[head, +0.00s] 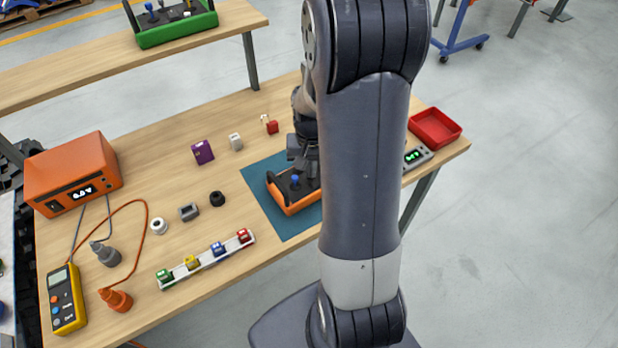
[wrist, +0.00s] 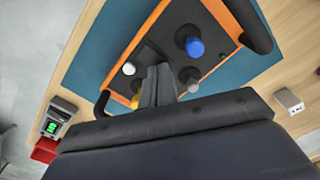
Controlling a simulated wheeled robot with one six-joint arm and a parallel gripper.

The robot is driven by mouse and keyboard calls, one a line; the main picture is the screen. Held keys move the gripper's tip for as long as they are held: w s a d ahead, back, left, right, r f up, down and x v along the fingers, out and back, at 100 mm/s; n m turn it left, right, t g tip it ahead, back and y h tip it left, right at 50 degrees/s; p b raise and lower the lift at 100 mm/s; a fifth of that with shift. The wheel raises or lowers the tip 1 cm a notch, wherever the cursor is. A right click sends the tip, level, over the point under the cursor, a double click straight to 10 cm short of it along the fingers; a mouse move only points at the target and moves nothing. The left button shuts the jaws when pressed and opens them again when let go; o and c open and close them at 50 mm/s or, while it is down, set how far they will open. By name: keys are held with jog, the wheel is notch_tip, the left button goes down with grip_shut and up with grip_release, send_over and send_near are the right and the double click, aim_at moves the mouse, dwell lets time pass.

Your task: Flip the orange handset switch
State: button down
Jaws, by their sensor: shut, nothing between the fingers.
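The orange handset (head: 291,209) lies on a blue mat (head: 262,178) on the near bench, partly hidden by my arm. In the wrist view its orange frame and dark panel (wrist: 208,38) show, with a blue joystick (wrist: 194,46), a white knob (wrist: 129,68), a grey knob (wrist: 189,77) and a yellow button (wrist: 135,101). Black handles stand at its ends. My gripper (wrist: 158,75) is shut and empty, its fingertips over the panel between the white and grey knobs. The fingers cover part of the panel; I cannot make out the switch or tell whether they touch anything.
A red tray (head: 435,128) and a grey meter (head: 416,157) stand right of my arm. An orange power supply (head: 72,172), yellow multimeter (head: 66,299) and several small parts occupy the bench's left. A green handset (head: 172,29) sits on the far bench.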

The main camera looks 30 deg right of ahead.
jog(key=shift+f, duration=0.4)
jog(key=shift+r, duration=0.1)
jog(key=shift+r+p, duration=2.5)
jog(key=shift+r, duration=1)
jog(key=shift+f, duration=0.1)
notch_tip(320, 180, down, 7)
jog(key=b, duration=0.5)
jog(key=shift+b, duration=0.35)
